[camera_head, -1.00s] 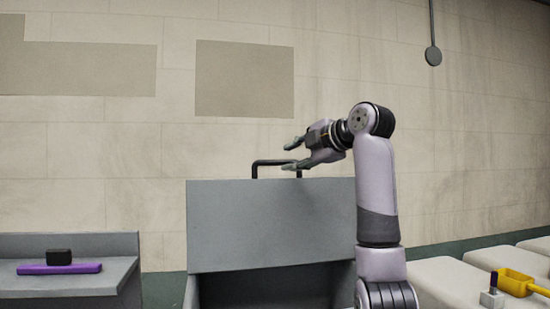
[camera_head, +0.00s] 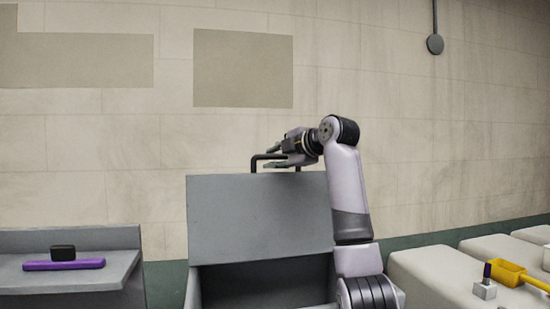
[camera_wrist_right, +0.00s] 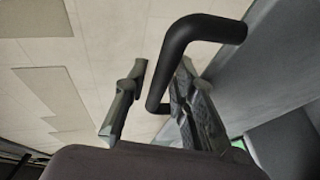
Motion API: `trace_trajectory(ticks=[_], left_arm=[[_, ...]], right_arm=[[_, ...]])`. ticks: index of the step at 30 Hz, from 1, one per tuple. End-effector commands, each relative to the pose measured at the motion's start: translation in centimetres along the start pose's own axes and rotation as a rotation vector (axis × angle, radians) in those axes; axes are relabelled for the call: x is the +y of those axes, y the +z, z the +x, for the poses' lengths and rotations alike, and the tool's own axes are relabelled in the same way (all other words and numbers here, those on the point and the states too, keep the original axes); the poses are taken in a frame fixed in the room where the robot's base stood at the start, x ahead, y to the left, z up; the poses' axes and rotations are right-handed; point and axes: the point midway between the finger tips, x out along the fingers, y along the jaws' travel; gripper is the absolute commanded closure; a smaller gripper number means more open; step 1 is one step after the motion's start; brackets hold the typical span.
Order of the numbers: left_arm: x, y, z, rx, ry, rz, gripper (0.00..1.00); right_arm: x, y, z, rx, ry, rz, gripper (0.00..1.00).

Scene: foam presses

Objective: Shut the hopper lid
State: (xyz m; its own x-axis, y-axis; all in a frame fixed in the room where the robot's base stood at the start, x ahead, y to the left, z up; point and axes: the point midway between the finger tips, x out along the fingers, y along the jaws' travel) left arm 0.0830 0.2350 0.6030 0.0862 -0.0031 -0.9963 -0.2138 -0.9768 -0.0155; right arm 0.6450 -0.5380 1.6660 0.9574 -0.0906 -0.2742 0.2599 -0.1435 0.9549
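The grey hopper lid (camera_head: 258,215) stands raised in the head view, with the dark hopper opening (camera_head: 265,280) showing below it. A black bar handle (camera_head: 256,160) sticks up from the lid's top edge. My right gripper (camera_head: 273,157) is at the handle. In the right wrist view the black handle (camera_wrist_right: 195,40) passes between the two spread fingers of the right gripper (camera_wrist_right: 150,100), nearer the right finger. The fingers are open and not closed on it. My left gripper is not in view.
A grey bench (camera_head: 120,262) at left holds a purple bar (camera_head: 64,265) and a black block (camera_head: 62,251). A wall stands behind.

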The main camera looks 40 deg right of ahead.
Motion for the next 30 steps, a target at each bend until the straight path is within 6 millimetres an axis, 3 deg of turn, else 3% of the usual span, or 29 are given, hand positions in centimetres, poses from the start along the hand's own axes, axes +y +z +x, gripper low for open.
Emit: trace_trajectory(ticks=[9,30], left_arm=[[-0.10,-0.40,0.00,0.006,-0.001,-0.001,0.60],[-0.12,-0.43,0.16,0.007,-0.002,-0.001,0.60]], right_arm=[[0.02,-0.01,-0.03,0.000,0.000,0.000,1.00],[-0.09,-0.01,-0.07,0.000,0.002,0.000,1.00]])
